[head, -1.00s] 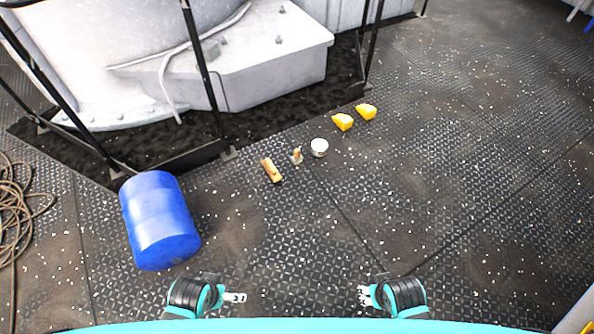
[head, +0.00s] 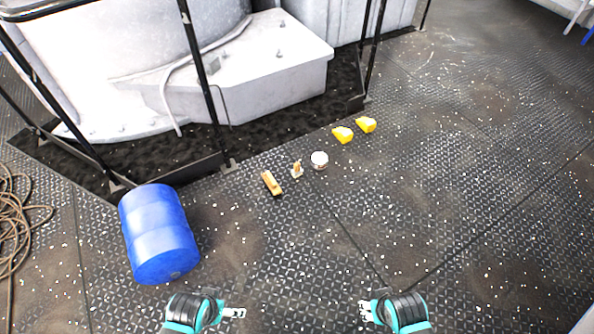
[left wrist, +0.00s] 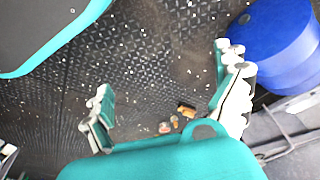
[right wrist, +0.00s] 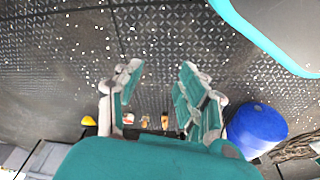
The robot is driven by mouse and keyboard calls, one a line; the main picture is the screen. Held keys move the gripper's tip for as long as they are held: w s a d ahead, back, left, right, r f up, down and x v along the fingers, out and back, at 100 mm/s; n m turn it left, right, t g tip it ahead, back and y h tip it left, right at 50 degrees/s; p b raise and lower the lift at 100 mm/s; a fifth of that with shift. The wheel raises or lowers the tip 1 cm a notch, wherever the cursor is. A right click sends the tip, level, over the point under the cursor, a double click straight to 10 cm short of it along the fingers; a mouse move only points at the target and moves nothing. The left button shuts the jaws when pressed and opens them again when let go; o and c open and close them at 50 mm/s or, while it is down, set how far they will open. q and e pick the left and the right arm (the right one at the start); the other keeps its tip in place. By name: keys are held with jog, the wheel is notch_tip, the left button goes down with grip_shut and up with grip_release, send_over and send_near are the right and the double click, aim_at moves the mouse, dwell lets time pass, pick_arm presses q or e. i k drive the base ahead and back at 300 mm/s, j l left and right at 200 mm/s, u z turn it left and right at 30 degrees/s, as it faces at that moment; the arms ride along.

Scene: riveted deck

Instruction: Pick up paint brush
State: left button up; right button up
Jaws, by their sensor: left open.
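A small upright-looking item with a tan top and pale lower part (head: 297,169), which looks like the paint brush, is on the deck in the middle of the head view. It also shows small in the left wrist view (left wrist: 174,121). My left gripper (head: 236,313) is open and empty, low in the head view and well apart from it. My right gripper (head: 366,311) is also open and empty, to the right at about the same height. Between the right fingers, the right wrist view shows the small items far off, partly hidden by the gripper.
An orange-brown wooden item (head: 271,183) lies left of the brush, a white tin (head: 320,160) right of it. Two yellow wedges (head: 343,135) are farther right. Black rails and white machinery (head: 260,70) are behind. Deck in front is clear.

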aim_at(297, 172)
jog(key=i+u, duration=0.25)
jog(key=i, duration=0.95)
